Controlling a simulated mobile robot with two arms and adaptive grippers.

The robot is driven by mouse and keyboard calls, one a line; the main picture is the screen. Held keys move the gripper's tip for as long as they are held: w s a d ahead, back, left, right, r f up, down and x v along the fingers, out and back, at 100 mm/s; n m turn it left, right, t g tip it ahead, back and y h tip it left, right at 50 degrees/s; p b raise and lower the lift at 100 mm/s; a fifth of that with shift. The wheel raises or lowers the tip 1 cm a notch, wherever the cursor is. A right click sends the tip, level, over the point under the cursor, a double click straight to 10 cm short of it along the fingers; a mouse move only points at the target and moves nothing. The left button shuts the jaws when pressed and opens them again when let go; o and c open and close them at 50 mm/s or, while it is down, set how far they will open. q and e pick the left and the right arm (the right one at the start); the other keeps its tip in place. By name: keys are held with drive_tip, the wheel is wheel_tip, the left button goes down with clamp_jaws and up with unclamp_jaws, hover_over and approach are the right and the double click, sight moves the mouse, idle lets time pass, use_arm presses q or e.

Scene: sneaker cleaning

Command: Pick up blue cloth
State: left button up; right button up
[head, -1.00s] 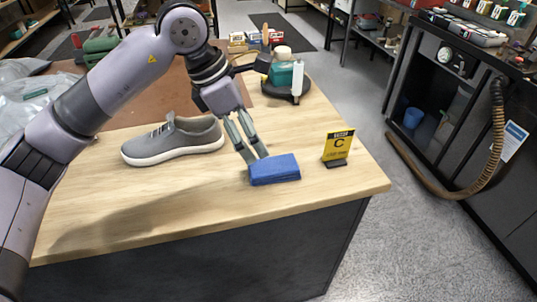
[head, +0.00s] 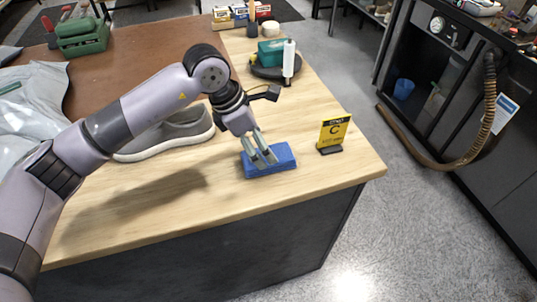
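The blue cloth (head: 284,153) is a folded block lying on the wooden table near its front right corner. My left gripper (head: 266,163) points down over the cloth from above and behind it. Its two fingers are a little apart, with the tips in front of the cloth's left and middle part. I cannot tell whether the tips touch the cloth. My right gripper is not in view.
A yellow sign marked C (head: 333,131) stands just right of the cloth. A grey sneaker (head: 172,137) sits to the left, partly behind my arm. A teal item and white bottle (head: 289,60) stand farther back. The table's front (head: 150,226) is clear.

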use_arm(q)
drive_tip(key=shift+d+f, duration=0.2)
drive_tip(key=shift+f, duration=0.2)
drive_tip(key=x, duration=0.1)
drive_tip(key=p+x, duration=0.1)
drive_tip(key=x, duration=0.1)
drive_tip(key=p+x, duration=0.1)
drive_tip(key=shift+w+a+f, duration=0.15)
drive_tip(key=shift+a+f, duration=0.05)
drive_tip(key=shift+f, duration=0.15)
drive_tip(key=shift+d+f, duration=0.1)
drive_tip(key=shift+f, duration=0.1)
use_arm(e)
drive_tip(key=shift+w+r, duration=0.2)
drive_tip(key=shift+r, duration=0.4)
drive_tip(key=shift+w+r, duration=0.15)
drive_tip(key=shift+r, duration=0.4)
use_arm(q)
drive_tip(key=shift+c, duration=0.4)
drive_tip(key=c, duration=1.1)
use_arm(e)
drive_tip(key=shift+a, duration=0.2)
use_arm(q)
drive_tip(key=shift+r, duration=0.1)
drive_tip(key=shift+c, duration=0.2)
